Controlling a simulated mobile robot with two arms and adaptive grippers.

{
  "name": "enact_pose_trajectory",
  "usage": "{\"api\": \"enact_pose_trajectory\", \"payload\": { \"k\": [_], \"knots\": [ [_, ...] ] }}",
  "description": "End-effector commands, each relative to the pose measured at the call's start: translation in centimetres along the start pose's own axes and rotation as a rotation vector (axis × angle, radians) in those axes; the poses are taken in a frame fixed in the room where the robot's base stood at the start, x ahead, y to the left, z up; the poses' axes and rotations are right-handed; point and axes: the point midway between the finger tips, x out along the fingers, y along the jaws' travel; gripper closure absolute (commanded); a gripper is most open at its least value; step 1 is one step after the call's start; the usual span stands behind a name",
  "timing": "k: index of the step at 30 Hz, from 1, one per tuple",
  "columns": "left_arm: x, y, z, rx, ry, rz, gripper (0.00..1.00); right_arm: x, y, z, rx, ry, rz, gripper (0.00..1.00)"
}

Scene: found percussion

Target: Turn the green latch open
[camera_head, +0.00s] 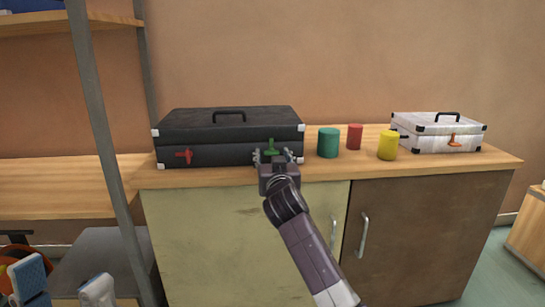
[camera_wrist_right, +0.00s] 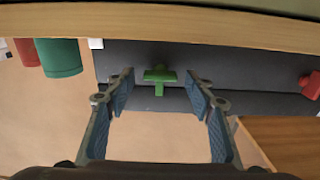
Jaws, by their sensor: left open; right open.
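The green latch (camera_head: 270,147) is on the front of a black case (camera_head: 230,125), right of its middle. My right gripper (camera_head: 270,158) is open in front of it. In the right wrist view the T-shaped green latch (camera_wrist_right: 160,76) shows in the gap between the open fingertips (camera_wrist_right: 160,80), and nothing is gripped. I cannot tell how deep the latch sits between the fingers. My left gripper (camera_head: 62,284) is low at the bottom left of the head view, open, empty and far from the case.
A red latch (camera_head: 184,156) is on the case's left front. A green cylinder (camera_head: 328,143), red cylinder (camera_head: 355,137) and yellow cylinder (camera_head: 387,146) stand right of it. A white case (camera_head: 437,130) is farther right on the wooden counter (camera_head: 480,159). A metal shelf post (camera_head: 100,120) stands left.

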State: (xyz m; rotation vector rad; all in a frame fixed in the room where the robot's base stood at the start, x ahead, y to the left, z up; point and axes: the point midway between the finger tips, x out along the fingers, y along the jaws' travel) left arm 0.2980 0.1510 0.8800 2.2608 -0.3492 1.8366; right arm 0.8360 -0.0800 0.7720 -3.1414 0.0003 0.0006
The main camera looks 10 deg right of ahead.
Motion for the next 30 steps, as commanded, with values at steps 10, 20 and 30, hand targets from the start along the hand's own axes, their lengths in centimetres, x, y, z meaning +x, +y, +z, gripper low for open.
{"api": "enact_pose_trajectory", "payload": {
  "k": [10,20,30],
  "knots": [
    [0.0,0.0,0.0,-0.001,-0.001,0.0,0.51,0.0,0.0,0.0,0.0,0.0,0.0,0.84],
    [0.2,0.0,0.0,-0.001,-0.002,0.0,0.51,0.0,0.0,0.0,-0.012,-0.001,0.001,0.93],
    [1.1,-0.5,4.7,0.016,-0.217,-0.004,0.51,0.0,0.0,-0.2,-0.11,-0.002,0.0,0.93]
  ]
}}
